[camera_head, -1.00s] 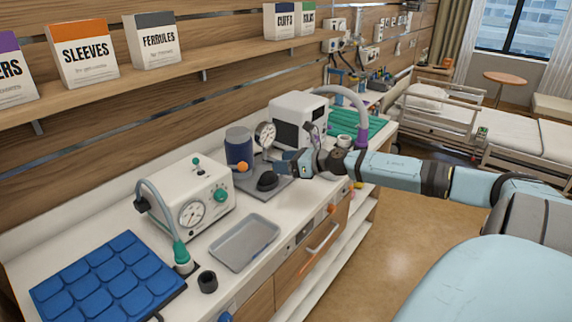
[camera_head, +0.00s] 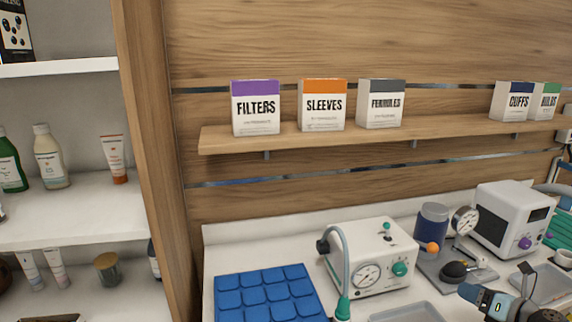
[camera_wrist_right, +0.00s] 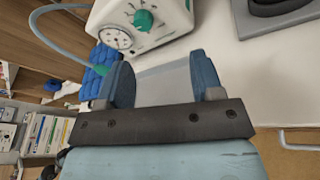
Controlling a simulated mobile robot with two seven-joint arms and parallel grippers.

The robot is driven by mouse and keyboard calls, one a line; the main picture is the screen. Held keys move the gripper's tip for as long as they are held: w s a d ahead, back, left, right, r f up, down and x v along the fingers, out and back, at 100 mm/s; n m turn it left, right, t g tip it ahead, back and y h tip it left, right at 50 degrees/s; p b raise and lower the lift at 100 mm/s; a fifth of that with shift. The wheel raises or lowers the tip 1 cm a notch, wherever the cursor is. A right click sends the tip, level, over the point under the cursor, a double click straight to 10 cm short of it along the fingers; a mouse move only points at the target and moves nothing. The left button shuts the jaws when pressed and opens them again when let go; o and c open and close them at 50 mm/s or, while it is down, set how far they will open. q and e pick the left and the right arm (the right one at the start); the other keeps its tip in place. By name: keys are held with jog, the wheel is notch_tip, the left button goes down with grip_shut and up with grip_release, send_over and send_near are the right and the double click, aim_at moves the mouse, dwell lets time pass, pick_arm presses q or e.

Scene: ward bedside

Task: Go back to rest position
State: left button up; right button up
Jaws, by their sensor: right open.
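My right gripper (camera_head: 474,291) shows at the bottom right of the head view, over the counter in front of the dark base with the black bulb. In the right wrist view my right gripper (camera_wrist_right: 163,82) has its two blue fingers apart, with nothing held between them. Beyond the fingers lies the grey tray (camera_wrist_right: 165,85) on the white counter, with the white gauge machine (camera_wrist_right: 150,20) behind it. My left gripper is not in view.
The counter holds a blue padded mat (camera_head: 265,290), the gauge machine (camera_head: 370,255), the grey tray (camera_head: 408,314) and a white monitor (camera_head: 510,220). A shelf (camera_head: 350,135) with labelled boxes hangs above. A shelving unit (camera_head: 60,225) with bottles stands left.

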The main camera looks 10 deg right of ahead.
jog(key=s+a+f+m+h+p, duration=0.2)
jog(key=s+a+f+m, duration=1.1)
jog(key=a+m, duration=0.35)
jog(key=s+a+f+m+g+p, duration=0.1)
jog(key=s+a+f+m+g, duration=0.1)
jog(key=s+a+m, duration=0.3)
jog(key=s+a+f+m+g+p, duration=0.1)
jog(key=s+a+f+m, duration=0.1)
jog(key=s+a+m, duration=0.3)
jog(key=a+m, duration=0.4)
jog(key=a, duration=0.3)
jog(key=shift+s+a+g, duration=0.15)
jog(key=shift+a+g, duration=0.15)
jog(key=shift+g, duration=0.1)
jog(key=shift+m, duration=0.25)
